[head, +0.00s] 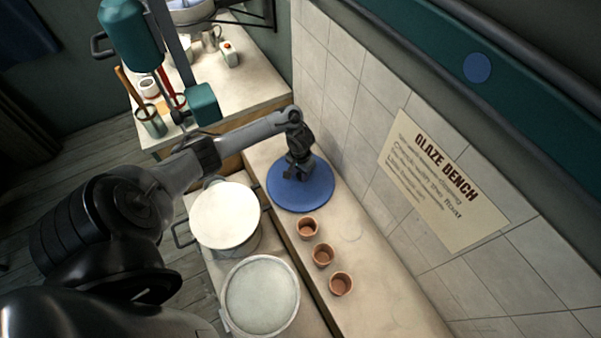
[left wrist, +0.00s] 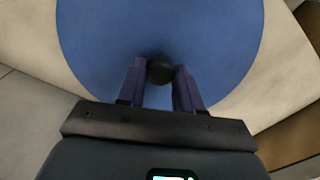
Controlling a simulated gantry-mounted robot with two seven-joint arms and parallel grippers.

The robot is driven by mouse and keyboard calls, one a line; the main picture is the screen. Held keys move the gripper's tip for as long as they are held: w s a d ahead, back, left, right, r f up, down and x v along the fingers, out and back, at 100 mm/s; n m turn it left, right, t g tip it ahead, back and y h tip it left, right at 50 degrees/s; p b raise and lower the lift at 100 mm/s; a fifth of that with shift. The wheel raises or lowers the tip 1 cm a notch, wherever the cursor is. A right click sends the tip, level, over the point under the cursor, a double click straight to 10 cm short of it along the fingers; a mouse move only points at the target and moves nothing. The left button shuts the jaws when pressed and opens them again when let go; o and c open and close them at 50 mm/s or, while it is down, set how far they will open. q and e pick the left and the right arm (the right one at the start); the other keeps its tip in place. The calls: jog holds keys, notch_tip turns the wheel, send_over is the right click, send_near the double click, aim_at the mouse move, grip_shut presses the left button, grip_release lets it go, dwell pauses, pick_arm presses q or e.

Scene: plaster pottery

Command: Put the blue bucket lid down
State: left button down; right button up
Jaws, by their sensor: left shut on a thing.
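The blue bucket lid (head: 315,192) is a round blue disc over the narrow bench along the tiled wall. My left gripper (head: 297,173) points down at the middle of the lid and is shut on its knob. In the left wrist view the lid (left wrist: 100,40) fills most of the picture, and its dark round knob (left wrist: 160,70) sits between my two fingers. The lid looks flat and at or just above the bench top; I cannot tell whether it touches. My right gripper is not in view.
Several small terracotta pots, one of them (head: 323,255), stand in a row just in front of the lid on the bench (head: 375,300). Two buckets stand beside the bench: one with a white top (head: 224,215), one greyish (head: 261,296). The tiled wall (head: 345,110) is close behind.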

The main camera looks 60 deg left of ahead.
pick_arm(q)
jog(key=shift+f, duration=0.1)
jog(key=c, duration=0.8)
grip_release()
jog(key=shift+o, duration=0.2)
notch_tip(320, 180, up, 12)
jog(key=p, duration=0.6)
jog(key=d+f+m+t, duration=0.1)
jog(key=d+m+t, duration=0.15)
jog(key=d, duration=0.85)
jog(key=d+f+m+t, duration=0.2)
jog(key=d+m, duration=0.2)
jog(key=d, duration=0.8)
jog(key=s+d+r, duration=0.4)
jog(key=s+r, duration=0.9)
jog(key=s, duration=0.1)
jog(key=shift+s+d+g+p, duration=0.2)
jog(key=shift+s+g+p, duration=0.1)
jog(key=shift+g, duration=0.15)
